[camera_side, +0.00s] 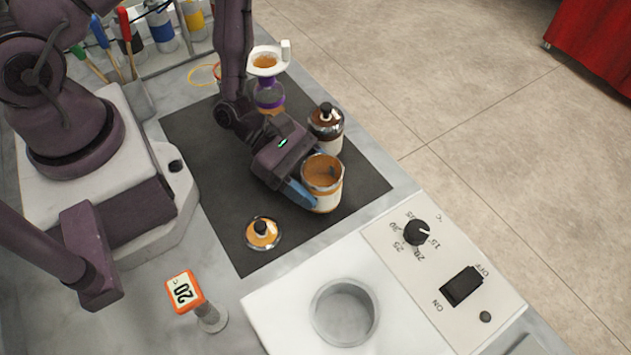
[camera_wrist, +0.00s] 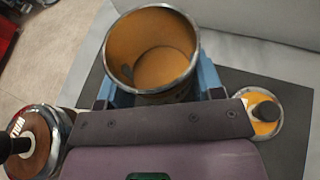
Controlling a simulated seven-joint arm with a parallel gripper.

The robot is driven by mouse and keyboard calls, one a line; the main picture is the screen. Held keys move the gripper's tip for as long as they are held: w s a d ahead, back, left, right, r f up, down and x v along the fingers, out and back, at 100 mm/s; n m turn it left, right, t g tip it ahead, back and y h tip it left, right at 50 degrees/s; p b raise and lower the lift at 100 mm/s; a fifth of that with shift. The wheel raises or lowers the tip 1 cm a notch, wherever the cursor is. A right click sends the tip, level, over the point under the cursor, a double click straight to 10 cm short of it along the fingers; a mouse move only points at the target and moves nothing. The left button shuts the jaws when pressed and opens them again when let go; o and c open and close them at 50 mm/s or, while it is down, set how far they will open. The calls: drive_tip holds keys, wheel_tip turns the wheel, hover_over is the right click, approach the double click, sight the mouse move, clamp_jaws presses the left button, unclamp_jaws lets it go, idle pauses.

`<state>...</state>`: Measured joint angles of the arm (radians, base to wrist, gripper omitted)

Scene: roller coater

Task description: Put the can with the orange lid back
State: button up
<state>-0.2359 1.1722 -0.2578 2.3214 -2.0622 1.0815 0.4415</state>
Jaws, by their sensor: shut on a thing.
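An open can (camera_side: 323,186) with an orange inside and a white and orange side stands upright at the right part of the dark mat. My gripper (camera_side: 306,190) is shut on this can, with blue fingers at its sides. In the wrist view the can (camera_wrist: 153,58) is seen from above between the blue fingers (camera_wrist: 160,85). The orange lid (camera_side: 263,233) with a black knob lies on the mat, apart from the can. The lid also shows at the right of the wrist view (camera_wrist: 263,112). I cannot tell whether the can touches the mat.
A white machine with a round well (camera_side: 344,312) is in front, beside a timer-like orange display (camera_side: 184,291). Several cans (camera_side: 160,28) stand on a rack.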

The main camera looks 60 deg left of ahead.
drive_tip(key=shift+f, duration=0.6)
drive_tip(key=o, duration=1)
drive_tip(key=shift+f, duration=0.1)
drive_tip(key=shift+a+r, duration=0.25)
drive_tip(key=shift+a, duration=0.05)
drive_tip(key=v, duration=1.1)
drive_tip(key=shift+s+a, duration=0.15)
drive_tip(key=shift+s, duration=0.1)
